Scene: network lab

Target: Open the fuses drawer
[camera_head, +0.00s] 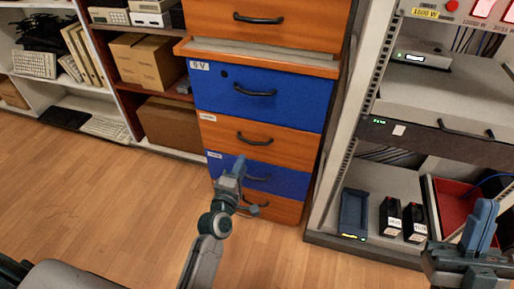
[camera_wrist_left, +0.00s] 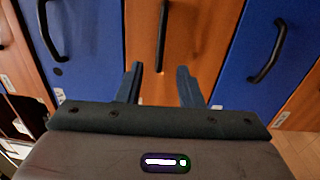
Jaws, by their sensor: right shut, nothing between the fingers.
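A drawer cabinet has alternating orange and blue fronts with dark bar handles. Its upper blue drawer (camera_head: 290,100) has a label that looks like "9 V" and a lock hole. Below it are an orange drawer (camera_head: 225,135), a lower blue drawer (camera_head: 290,180) and a bottom orange drawer (camera_head: 285,208); their labels are too small to read. My left gripper (camera_head: 240,163) is in front of the lower drawers. In the left wrist view my left gripper (camera_wrist_left: 160,70) is open and empty, facing the orange drawer's handle (camera_wrist_left: 162,35), with a gap before it. My right gripper (camera_head: 483,222) is shut and empty.
A rack (camera_head: 345,130) with devices stands right of the cabinet, with a red bin (camera_head: 450,200) and black boxes on its low shelf. Shelves with cardboard boxes (camera_head: 150,60) stand to the left. The wooden floor (camera_head: 110,190) in front is clear.

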